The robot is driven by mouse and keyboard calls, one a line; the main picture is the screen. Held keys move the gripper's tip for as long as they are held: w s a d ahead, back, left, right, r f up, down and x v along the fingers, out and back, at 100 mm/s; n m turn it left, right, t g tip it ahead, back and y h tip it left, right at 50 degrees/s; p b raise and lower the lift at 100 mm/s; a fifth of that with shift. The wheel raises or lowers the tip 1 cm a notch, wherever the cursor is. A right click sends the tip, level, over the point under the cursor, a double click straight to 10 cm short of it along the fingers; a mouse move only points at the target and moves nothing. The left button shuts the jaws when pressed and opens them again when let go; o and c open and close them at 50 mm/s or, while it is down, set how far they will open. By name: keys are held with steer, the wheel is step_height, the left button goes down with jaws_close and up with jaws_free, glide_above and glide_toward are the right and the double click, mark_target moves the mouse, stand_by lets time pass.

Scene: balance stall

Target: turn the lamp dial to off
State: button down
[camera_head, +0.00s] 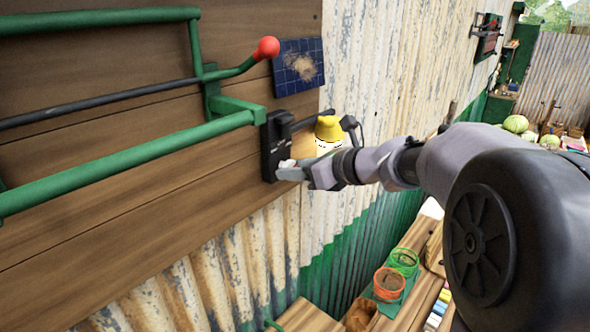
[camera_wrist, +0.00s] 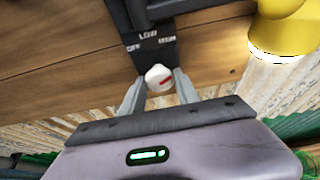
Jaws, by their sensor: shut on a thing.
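My gripper (camera_wrist: 159,84) is shut on the dial, one finger on each side. In the head view my gripper (camera_head: 290,170) reaches the black dial box (camera_head: 272,150) on the plank wall, and the dial is mostly hidden by the fingers. The yellow lamp (camera_head: 328,128) glows beside the box; it also shows in the wrist view (camera_wrist: 282,32).
Green rails (camera_head: 120,165) and a red-knobbed lever (camera_head: 266,47) lie left of the box. A small blue panel (camera_head: 298,68) is above it. Below stand a wooden counter (camera_head: 300,318) and orange and green baskets (camera_head: 389,284). Corrugated wall runs behind my arm.

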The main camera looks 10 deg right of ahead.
steer(key=shift+f+b, duration=0.15)
steer(key=shift+b, duration=0.4)
steer(key=n+t+b, duration=0.2)
steer(key=n+b, duration=0.4)
steer(key=b, duration=0.8)
steer(key=n+t+h+b, duration=0.1)
steer(key=n+t+b, duration=0.2)
steer(key=n+b, duration=0.4)
steer(key=n+t+h+b, duration=0.1)
steer(key=n+t+b, duration=0.2)
steer(key=b, duration=2)
steer(key=shift+a+f+n, duration=0.1)
steer(key=shift+f+n, duration=0.05)
steer(key=shift+n, duration=0.75)
steer(key=shift+a+f+n, duration=0.1)
steer(key=shift+f+n, duration=0.05)
steer(key=shift+n, duration=0.75)
steer(key=shift+r+b, duration=0.1)
steer(key=shift+b, duration=0.25)
steer(key=shift+s, duration=0.1)
